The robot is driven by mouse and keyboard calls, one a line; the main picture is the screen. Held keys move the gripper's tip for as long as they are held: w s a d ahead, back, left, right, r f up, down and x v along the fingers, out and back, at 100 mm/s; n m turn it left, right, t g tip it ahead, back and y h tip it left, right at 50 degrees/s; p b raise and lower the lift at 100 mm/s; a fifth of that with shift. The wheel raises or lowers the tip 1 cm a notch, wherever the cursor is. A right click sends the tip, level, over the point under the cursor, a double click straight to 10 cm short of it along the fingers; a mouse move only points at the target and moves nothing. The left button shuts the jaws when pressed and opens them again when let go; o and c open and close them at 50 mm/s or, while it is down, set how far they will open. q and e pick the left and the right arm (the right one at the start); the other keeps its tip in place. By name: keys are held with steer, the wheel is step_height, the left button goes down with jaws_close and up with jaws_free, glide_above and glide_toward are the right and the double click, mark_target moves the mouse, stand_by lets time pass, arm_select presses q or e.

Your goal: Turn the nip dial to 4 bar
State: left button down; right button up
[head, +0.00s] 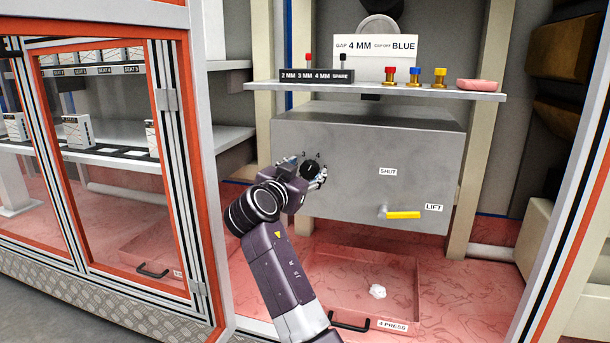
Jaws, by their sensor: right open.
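The nip dial (311,167) is a small black round knob on the front of the grey metal box, with the numbers 3 and 4 printed above it. Where its pointer stands is too small to tell. My right gripper (306,171) is at the dial, open, with one finger at its left and the other at its lower right. I cannot tell whether the fingers touch the knob. The gripper hides the lower left of the dial's scale. My left gripper is not in view.
The grey box (355,185) carries a yellow lever (403,215) between SHUT and LIFT labels. A shelf (400,91) above holds coloured fittings and a pink dish (477,85). A red tray (395,262) with a white lump (377,291) lies below. An orange-framed glass door (180,110) stands left.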

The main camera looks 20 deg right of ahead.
step_height(320, 180, up, 9)
steer(key=shift+f, duration=0.1)
stand_by(0.5)
